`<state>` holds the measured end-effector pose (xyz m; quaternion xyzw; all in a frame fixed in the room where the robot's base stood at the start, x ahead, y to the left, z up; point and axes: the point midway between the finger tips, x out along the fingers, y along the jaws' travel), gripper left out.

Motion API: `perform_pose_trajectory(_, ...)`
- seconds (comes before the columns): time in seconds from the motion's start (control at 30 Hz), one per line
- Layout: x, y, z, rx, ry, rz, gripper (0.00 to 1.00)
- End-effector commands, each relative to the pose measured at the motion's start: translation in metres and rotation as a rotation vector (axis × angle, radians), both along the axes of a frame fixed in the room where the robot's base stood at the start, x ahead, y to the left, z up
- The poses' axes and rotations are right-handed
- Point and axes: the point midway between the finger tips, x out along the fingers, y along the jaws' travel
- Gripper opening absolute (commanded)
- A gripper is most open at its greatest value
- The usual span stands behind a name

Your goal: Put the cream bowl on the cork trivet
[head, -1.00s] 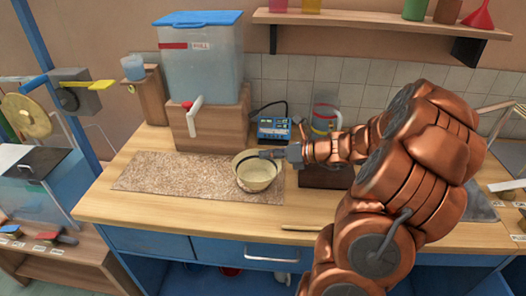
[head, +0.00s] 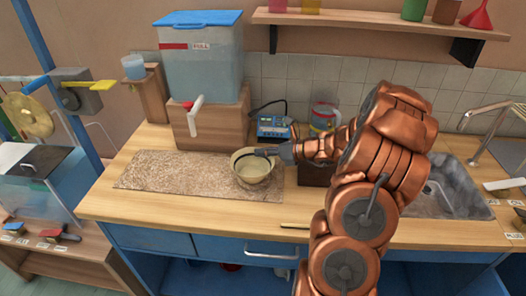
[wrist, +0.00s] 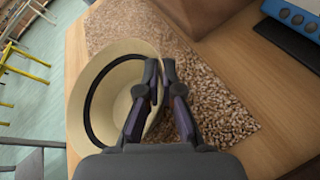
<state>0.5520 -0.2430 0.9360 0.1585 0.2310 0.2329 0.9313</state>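The cream bowl (head: 250,179), with a dark band inside, is at the right end of a speckled brown, cork-like mat (head: 165,172) on the counter. It also shows in the wrist view (wrist: 103,108). My gripper (head: 268,152) is at the bowl's right rim. In the wrist view its two fingers (wrist: 161,68) are close together on the bowl's wall, the left one inside and the right one outside. I cannot tell whether the bowl touches the mat or hangs just above it. The mat is the only cork-like thing I can make out.
A wooden block (head: 225,128) with a water tank (head: 203,70) stands behind the mat. A blue device (head: 274,127) and a clear jug (head: 323,118) stand behind the gripper. A thin stick (head: 295,226) lies near the front edge. The mat's left part is bare.

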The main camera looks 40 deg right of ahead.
Motion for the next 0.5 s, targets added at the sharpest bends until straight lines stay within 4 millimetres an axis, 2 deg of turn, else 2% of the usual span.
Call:
perform_pose_trajectory(0.33,0.0000,0.0001,-0.0026,0.000,-0.001,0.000,0.00)
perform_pose_trajectory(0.5,-0.0001,-0.0002,-0.0028,0.000,0.000,0.000,0.20)
